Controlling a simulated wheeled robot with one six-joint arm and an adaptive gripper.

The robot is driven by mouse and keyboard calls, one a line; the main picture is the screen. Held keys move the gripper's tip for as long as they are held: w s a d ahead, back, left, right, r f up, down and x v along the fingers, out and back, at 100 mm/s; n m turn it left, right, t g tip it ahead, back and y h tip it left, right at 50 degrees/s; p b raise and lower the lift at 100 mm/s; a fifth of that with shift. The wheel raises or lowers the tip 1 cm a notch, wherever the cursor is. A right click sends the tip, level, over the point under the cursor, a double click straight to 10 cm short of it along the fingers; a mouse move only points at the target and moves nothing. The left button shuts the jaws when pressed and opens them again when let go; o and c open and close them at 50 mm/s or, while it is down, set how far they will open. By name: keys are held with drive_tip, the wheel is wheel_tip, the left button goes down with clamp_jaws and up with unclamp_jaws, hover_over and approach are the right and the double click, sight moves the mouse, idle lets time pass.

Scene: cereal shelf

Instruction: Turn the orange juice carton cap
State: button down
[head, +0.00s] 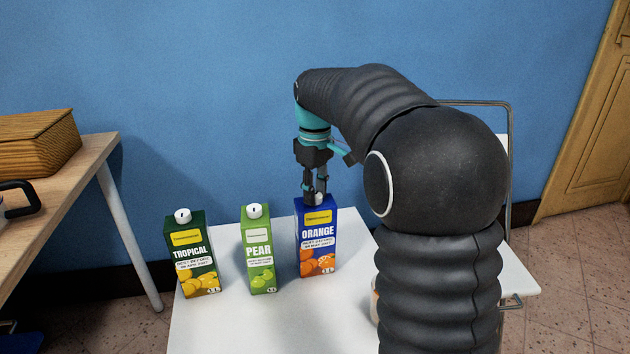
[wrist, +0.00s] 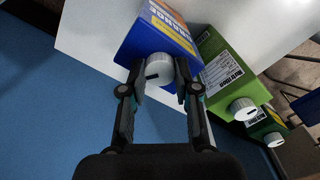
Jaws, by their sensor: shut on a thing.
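The blue orange juice carton (head: 316,243) stands upright on the white table, the rightmost of three cartons in the head view. It also shows in the wrist view (wrist: 150,33), with its white cap (wrist: 159,68) between my fingertips. My gripper (head: 315,198) points down from above onto the carton's top. In the wrist view my gripper (wrist: 160,84) has one finger on each side of the cap and is shut on it. The cap is mostly hidden by the fingers in the head view.
A green pear carton (head: 259,256) stands just left of the orange one, and a dark green tropical carton (head: 195,260) farther left. The white table (head: 335,315) is bare in front. A blue wall (head: 220,80) is behind; a wooden table (head: 80,165) is at far left.

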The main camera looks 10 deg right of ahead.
drive_tip(key=m+p, duration=0.2)
drive_tip(key=m, duration=0.1)
drive_tip(key=shift+r+m, duration=0.15)
drive_tip(key=shift+m, duration=0.25)
drive_tip(key=m+p, duration=0.2)
drive_tip(key=m, duration=0.1)
drive_tip(key=shift+m, duration=0.3)
drive_tip(key=m+p, duration=0.1)
drive_tip(key=m, duration=1.2)
drive_tip(key=shift+m, duration=0.3)
drive_tip(key=m, duration=0.3)
drive_tip(key=shift+m, duration=2.4)
